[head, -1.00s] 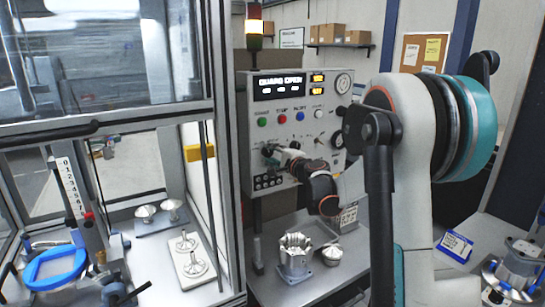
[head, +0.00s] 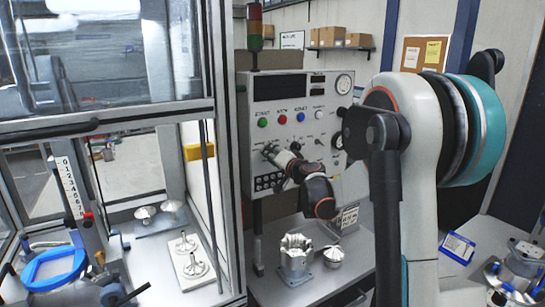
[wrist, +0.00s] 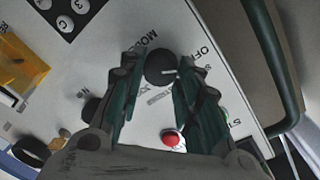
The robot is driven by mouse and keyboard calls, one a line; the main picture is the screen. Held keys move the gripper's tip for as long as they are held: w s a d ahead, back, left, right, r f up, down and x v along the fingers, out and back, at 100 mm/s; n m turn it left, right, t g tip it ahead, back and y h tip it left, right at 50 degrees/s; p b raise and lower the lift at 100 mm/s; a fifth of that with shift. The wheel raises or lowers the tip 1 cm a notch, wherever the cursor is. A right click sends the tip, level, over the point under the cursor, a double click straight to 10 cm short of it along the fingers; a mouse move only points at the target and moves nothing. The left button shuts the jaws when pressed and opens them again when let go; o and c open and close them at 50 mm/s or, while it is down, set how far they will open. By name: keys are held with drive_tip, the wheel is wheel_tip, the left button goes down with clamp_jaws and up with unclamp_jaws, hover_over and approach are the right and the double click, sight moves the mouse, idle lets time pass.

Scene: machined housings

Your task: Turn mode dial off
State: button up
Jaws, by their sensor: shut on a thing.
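The mode dial (wrist: 160,67) is a round black knob on the white control panel (wrist: 220,90), with the letters MOD and OFF printed near it. A short pale mark on the dial points to the right in the wrist view, toward the side with OFF. My gripper (wrist: 160,77) is shut on the dial, one dark green finger on each side. In the head view my gripper (head: 270,151) is at the lower left of the control panel (head: 325,135) and hides the dial.
The panel's display (head: 283,87) is blank and the stack light (head: 254,27) is unlit. A red button (wrist: 171,138) sits close to my fingers, and a black keypad (wrist: 65,12) is nearby. A framed guard enclosure (head: 226,150) stands left; a steel bench (head: 310,292) lies below.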

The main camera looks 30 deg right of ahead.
drive_tip(key=shift+f+n, duration=0.1)
drive_tip(key=shift+n, duration=0.4)
drive_tip(key=o, duration=1.1)
drive_tip(key=shift+c, duration=0.2)
drive_tip(key=s, duration=1.2)
drive_tip(key=shift+a+r, duration=0.2)
drive_tip(key=shift+r, duration=0.15)
